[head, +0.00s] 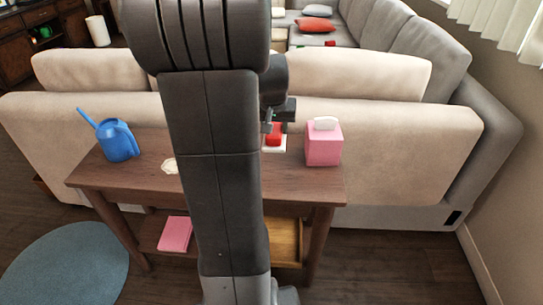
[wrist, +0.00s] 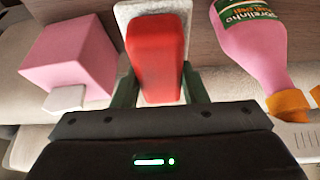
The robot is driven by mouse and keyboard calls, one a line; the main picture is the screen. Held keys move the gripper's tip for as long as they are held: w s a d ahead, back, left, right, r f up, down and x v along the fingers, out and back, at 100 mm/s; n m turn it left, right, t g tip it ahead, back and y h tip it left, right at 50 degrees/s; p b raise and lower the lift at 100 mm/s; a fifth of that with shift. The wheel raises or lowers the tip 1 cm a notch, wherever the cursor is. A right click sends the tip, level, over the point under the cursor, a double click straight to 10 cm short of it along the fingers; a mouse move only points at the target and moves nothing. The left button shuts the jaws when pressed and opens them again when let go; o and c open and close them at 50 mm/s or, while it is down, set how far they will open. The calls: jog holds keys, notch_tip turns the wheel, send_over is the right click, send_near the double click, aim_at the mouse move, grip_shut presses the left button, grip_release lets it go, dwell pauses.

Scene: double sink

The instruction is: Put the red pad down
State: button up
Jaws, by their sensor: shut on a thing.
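The red pad (head: 274,135) is a red block near the table's back edge, just right of my arm. In the wrist view the red pad (wrist: 158,55) lies between my two fingers. My gripper (wrist: 160,88) is shut on it. A pale, rough-looking slab (wrist: 124,14) lies beneath or behind the pad; in the head view the slab (head: 268,149) shows white just under it. I cannot tell whether pad and slab touch. My gripper (head: 276,125) is partly hidden by my arm in the head view.
A pink tissue box (head: 323,144) stands right of the pad. A pink bottle (wrist: 252,42) with an orange cap is close on the other side. A blue watering can (head: 118,141) stands at the left of the wooden table (head: 308,190). The sofa (head: 400,130) backs onto the table.

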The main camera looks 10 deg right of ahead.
aim_at(273, 135)
notch_tip(273, 135, down, 10)
jog(key=b, duration=0.2)
jog(key=shift+r+b, duration=0.2)
jog(key=shift+b, duration=0.2)
jog(key=shift+s+f, duration=0.1)
jog(key=shift+f, duration=0.1)
jog(key=o, duration=1.3)
jog(key=shift+r, duration=0.1)
jog(key=shift+r, duration=0.3)
jog(key=p+v, duration=0.3)
jog(key=v, duration=0.8)
jog(key=shift+s+a+r, duration=0.1)
jog(key=shift+s+r, duration=0.05)
jog(key=shift+r, duration=0.2)
